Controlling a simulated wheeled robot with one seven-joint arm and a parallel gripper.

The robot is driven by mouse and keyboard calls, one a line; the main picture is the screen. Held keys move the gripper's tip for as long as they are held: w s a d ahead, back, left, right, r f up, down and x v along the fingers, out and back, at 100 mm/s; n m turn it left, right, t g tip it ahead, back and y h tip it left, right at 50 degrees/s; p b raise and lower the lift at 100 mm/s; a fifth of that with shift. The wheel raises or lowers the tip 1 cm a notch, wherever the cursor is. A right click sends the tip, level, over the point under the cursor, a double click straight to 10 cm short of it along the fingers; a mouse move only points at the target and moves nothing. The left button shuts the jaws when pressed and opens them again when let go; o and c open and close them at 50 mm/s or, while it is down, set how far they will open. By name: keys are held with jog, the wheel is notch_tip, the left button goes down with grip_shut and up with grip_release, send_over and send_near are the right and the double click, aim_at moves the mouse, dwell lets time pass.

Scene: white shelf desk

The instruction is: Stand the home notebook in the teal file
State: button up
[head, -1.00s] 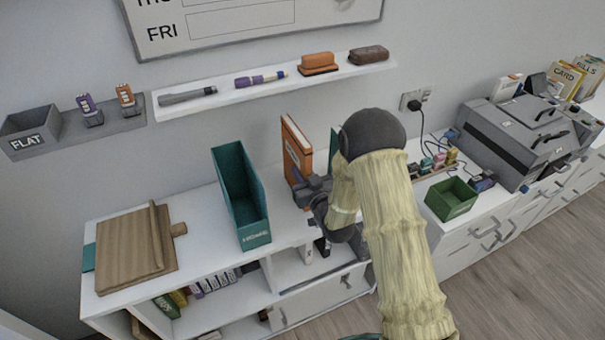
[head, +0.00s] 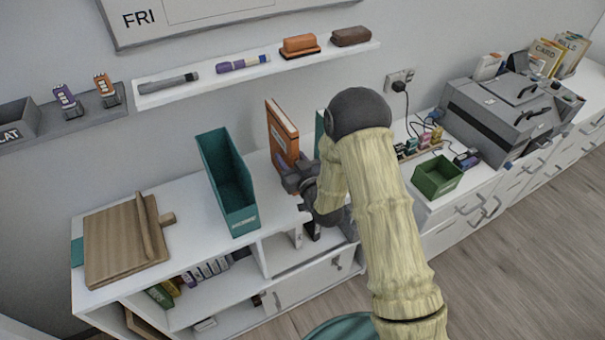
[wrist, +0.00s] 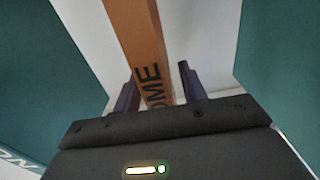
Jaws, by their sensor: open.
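The home notebook (head: 282,134) is orange-brown and stands upright on the white desk. In the wrist view its spine (wrist: 143,45) shows the letters "OME". My gripper (wrist: 156,90) is open, with one finger on each side of the spine's lower part; I cannot tell whether they touch it. In the head view my gripper (head: 297,181) is at the notebook's near side, partly hidden by my arm. The teal file (head: 231,185) stands upright and open-topped to the left of the notebook, and looks empty. Its front label is too blurred to read surely.
Another teal item (head: 320,130) stands just right of the notebook, mostly behind my arm. A wooden board (head: 122,243) lies on the desk's left. A green box (head: 437,178) and a grey printer (head: 500,110) are farther right. A wall shelf (head: 215,83) runs above.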

jog(key=b+v, duration=0.2)
jog(key=v, duration=0.9)
jog(key=shift+s, duration=0.2)
jog(key=shift+d, duration=0.2)
